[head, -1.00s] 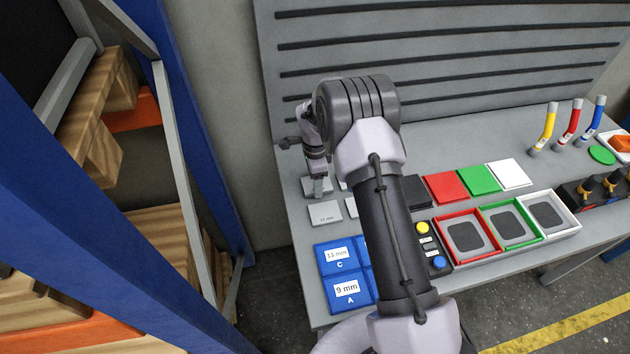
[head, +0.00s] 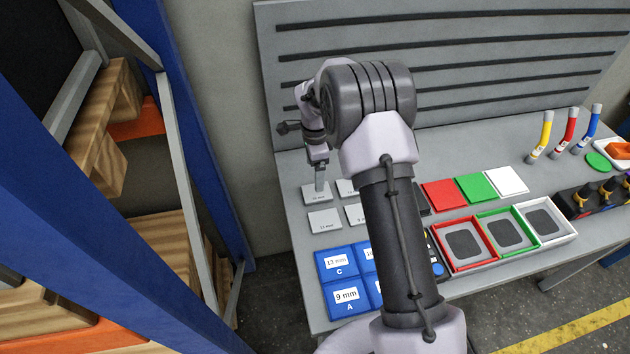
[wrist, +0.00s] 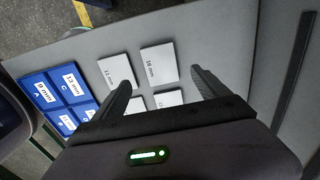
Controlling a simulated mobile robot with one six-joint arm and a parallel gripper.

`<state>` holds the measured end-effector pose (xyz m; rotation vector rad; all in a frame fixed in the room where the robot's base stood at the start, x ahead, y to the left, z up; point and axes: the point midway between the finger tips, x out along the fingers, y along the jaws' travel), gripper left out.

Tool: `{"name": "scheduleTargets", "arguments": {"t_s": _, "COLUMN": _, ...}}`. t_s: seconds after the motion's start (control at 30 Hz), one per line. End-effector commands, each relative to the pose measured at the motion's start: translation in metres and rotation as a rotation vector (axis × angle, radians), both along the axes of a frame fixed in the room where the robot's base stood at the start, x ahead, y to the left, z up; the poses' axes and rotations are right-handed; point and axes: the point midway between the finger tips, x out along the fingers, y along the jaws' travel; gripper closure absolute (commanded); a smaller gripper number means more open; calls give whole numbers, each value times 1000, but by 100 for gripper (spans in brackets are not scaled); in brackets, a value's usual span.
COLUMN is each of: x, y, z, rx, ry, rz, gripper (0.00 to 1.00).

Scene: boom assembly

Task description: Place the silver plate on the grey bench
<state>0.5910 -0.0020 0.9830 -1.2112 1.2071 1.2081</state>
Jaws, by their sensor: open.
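A silver plate (head: 315,198) with a white label lies flat on the grey bench (head: 300,240), at the far left of a group of similar plates. In the wrist view this plate (wrist: 158,68) lies beyond my fingertips, its label seeming to read 16 mm. My gripper (head: 320,188) is just above it in the head view, largely edge-on. In the wrist view my gripper (wrist: 160,76) has its two fingers wide apart with nothing between them. A neighbouring silver plate (head: 325,220) lies nearer me, with further plates to the right, partly hidden by my arm.
Blue labelled squares (head: 336,263) lie at the bench's near left. Red, green and white trays (head: 466,265), coloured squares (head: 445,195) and upright coloured tubes (head: 540,140) stand to the right. A slatted panel (head: 450,60) is behind. A blue rack post (head: 190,130) stands left.

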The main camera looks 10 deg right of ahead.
Motion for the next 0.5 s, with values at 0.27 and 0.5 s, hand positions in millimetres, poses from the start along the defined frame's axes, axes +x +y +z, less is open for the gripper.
{"name": "scheduleTargets", "arguments": {"t_s": 0.27, "x": -4, "y": 1, "z": 53, "rx": 4, "ry": -17, "rz": 32, "gripper": 15}}
{"name": "scheduleTargets", "arguments": {"t_s": 0.5, "x": -100, "y": 16, "z": 223, "rx": 20, "ry": -216, "rz": 442, "gripper": 15}}
